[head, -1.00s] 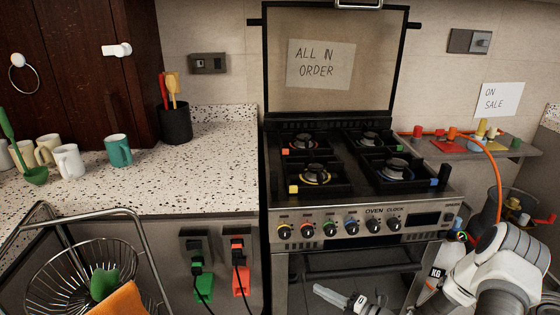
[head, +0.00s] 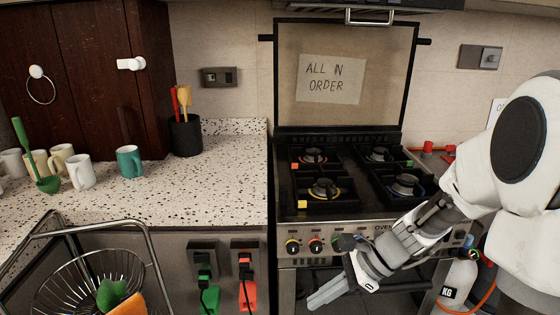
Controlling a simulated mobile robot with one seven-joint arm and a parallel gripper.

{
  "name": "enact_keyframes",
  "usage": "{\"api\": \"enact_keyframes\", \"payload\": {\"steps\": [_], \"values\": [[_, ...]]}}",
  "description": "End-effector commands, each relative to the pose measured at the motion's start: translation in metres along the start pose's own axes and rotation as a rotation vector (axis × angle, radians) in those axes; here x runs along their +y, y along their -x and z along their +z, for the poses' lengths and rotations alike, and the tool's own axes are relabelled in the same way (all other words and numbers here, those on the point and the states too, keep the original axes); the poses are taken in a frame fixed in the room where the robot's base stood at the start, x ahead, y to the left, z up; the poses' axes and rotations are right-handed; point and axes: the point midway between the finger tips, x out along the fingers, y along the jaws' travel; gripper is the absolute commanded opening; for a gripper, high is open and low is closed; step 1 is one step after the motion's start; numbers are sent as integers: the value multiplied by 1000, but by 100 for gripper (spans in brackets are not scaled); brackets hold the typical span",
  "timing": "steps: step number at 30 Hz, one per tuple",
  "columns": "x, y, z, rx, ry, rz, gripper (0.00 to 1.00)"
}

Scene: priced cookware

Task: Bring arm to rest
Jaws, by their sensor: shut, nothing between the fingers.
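My arm (head: 455,205) reaches in from the right edge of the head view and bends down in front of the stove. My gripper (head: 318,300) is at its lower end, pointing down and left, in front of the stove's lower front. Its fingers look closed together, with nothing seen between them. The arm hides the right part of the stove's control panel and much of the shelf at the right.
The stove (head: 290,220) has several burners and a raised lid with an "ALL IN ORDER" note (head: 333,80). Left are a speckled counter (head: 210,190) with mugs, a wire basket (head: 85,280) and plugged sockets (head: 245,255). A gas cylinder (head: 458,280) stands low right.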

Motion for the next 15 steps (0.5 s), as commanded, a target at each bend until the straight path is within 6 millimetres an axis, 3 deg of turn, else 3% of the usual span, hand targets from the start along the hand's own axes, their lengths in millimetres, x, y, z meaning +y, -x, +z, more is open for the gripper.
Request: {"api": "enact_keyframes", "payload": {"steps": [15], "values": [[74, 74, 39, 509, 933, 77, 0]]}}
